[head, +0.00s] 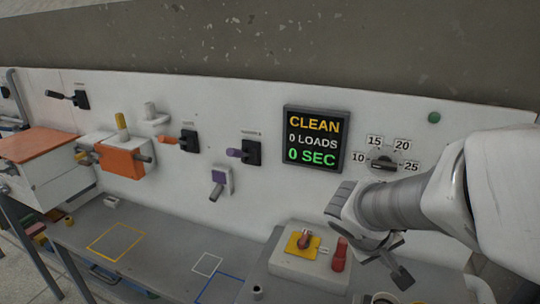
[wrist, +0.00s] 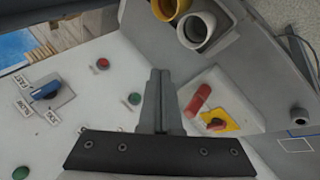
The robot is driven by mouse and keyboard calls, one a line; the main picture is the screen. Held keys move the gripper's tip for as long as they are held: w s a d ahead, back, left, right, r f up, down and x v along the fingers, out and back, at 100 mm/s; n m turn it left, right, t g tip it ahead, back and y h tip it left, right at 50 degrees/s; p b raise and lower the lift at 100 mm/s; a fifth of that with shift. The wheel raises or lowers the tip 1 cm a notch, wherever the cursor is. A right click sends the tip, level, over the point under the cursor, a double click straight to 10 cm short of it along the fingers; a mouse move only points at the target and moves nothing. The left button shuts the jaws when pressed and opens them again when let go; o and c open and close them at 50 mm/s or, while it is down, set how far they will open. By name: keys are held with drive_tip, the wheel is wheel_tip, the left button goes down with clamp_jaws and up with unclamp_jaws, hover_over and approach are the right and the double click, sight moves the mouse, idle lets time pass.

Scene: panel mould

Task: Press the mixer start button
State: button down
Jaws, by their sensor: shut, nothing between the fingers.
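My gripper (wrist: 160,75) is shut and empty, its two fingers pressed together. In the head view my gripper (head: 403,279) hangs in front of the panel at the lower right. In the wrist view, a green button (wrist: 134,98) sits on the white panel just left of the fingers, apart from them. A red button (wrist: 103,63) sits near it. Another green button (wrist: 21,172) is at the bottom left corner. The head view shows one green button (head: 434,117) at the upper right. I cannot read which button is the mixer start.
A blue selector knob (wrist: 45,90) has FAST and SLOW labels. A box with a yellow plate (head: 300,243) and red handle (head: 340,254) stands below the panel. The display (head: 315,139) reads CLEAN, 0 LOADS, 0 SEC. A dial (head: 383,162) is beside it. Round cups (wrist: 195,29) lie beyond the fingers.

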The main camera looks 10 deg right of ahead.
drive_tip(key=w+d+f+n+t+h, duration=0.2)
drive_tip(key=w+d+f+n+h, duration=0.1)
drive_tip(key=w+d+f+n, duration=0.3)
wheel_tip(320, 180, down, 2)
drive_tip(key=w, duration=0.2)
drive_tip(key=shift+w+d+h, duration=0.3)
drive_tip(key=shift+d, duration=0.1)
drive_tip(key=shift+f, duration=0.1)
drive_tip(key=w+d+p, duration=0.3)
drive_tip(key=w+d, duration=0.1)
drive_tip(key=w, duration=0.3)
drive_tip(key=shift+w+d, duration=0.25)
drive_tip(key=shift+d, duration=0.05)
drive_tip(key=shift+w, duration=0.1)
idle(1.6)
drive_tip(key=shift+w+d+b, duration=0.25)
drive_tip(key=shift+b, duration=0.15)
